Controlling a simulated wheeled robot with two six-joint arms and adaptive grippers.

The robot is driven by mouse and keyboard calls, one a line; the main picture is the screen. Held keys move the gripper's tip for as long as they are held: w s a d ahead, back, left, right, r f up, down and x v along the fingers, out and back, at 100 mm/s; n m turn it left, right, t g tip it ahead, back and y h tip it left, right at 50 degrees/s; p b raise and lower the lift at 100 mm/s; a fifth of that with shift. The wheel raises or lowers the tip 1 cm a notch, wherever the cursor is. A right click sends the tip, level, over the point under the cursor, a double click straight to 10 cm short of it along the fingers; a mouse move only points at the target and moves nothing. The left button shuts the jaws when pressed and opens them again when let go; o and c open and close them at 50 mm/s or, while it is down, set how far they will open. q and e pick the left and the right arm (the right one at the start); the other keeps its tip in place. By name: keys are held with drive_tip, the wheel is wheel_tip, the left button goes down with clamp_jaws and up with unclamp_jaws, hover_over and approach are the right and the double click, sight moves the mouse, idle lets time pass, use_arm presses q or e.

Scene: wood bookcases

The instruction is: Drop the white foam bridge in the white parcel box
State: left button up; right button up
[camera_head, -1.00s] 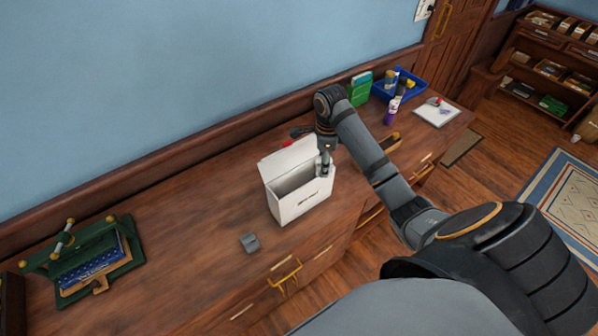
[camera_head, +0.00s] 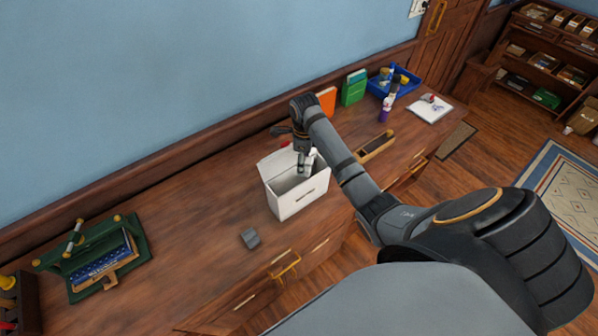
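The white parcel box (camera_head: 297,201) stands upright on the wooden desk, its lid flap raised at the back and its top open. My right gripper (camera_head: 305,168) reaches down over the box opening, with its fingertips at or just inside the rim. A small pale patch shows at the fingers; I cannot tell whether it is the white foam bridge or part of the gripper. The foam bridge is not clearly seen anywhere else. The finger gap is too small to read. My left gripper is out of view.
A green stand (camera_head: 125,262) is at left. An orange book (camera_head: 327,101), a green book (camera_head: 354,89), a blue tray (camera_head: 412,89) and a wooden holder (camera_head: 375,147) are to the right.

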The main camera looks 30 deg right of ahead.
drive_tip(key=shift+f, duration=0.1)
drive_tip(key=o, duration=0.8)
drive_tip(key=shift+o, duration=0.2)
